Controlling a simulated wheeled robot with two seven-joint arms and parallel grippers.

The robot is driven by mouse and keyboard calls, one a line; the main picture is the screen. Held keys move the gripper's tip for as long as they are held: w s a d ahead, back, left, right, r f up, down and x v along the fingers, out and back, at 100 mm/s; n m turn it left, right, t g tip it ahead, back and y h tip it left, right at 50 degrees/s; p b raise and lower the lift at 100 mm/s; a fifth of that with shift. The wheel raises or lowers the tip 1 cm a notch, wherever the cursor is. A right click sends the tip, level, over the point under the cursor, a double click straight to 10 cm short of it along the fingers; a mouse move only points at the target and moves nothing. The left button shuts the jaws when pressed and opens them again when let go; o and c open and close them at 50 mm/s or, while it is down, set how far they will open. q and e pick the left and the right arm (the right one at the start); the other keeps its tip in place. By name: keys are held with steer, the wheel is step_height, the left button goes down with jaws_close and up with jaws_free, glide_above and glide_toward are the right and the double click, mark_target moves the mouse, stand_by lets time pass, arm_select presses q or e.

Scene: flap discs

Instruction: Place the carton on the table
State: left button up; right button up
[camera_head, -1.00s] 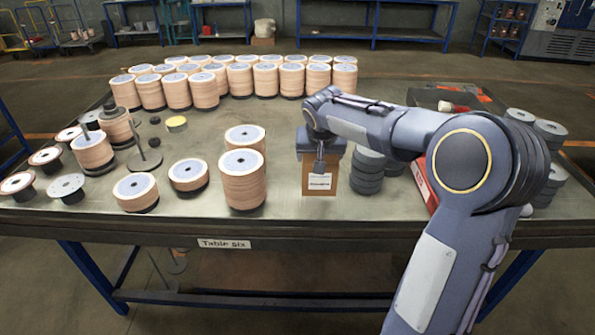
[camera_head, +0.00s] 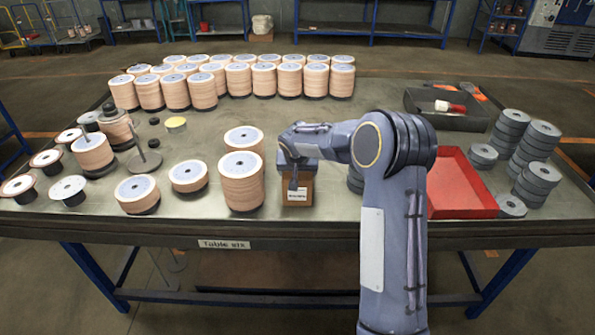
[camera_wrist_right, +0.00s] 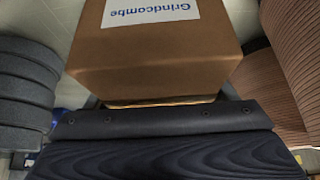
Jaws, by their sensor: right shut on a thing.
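The brown carton (camera_head: 298,190) with a white label is in my right gripper (camera_head: 294,172), just right of the tall stack of tan discs, above or on the table (camera_head: 325,222). In the right wrist view the carton (camera_wrist_right: 160,60) fills the upper middle, its label reading "Grindcombe" upside down. The gripper's fingers are mostly hidden behind the carton and the wrist. I cannot tell whether the carton's base touches the table. My left gripper does not show.
A tall tan disc stack (camera_head: 242,182) stands close left of the carton. Dark disc stacks (camera_head: 356,178) are close on its right, partly behind my arm. A red tray (camera_head: 462,185) and a black tray (camera_head: 448,118) lie further right. Bare tabletop lies in front.

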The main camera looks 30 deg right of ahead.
steer(key=shift+f, duration=0.1)
steer(key=o, duration=1.2)
steer(key=shift+f, duration=0.2)
steer(key=o, duration=0.5)
steer(key=shift+r, duration=0.1)
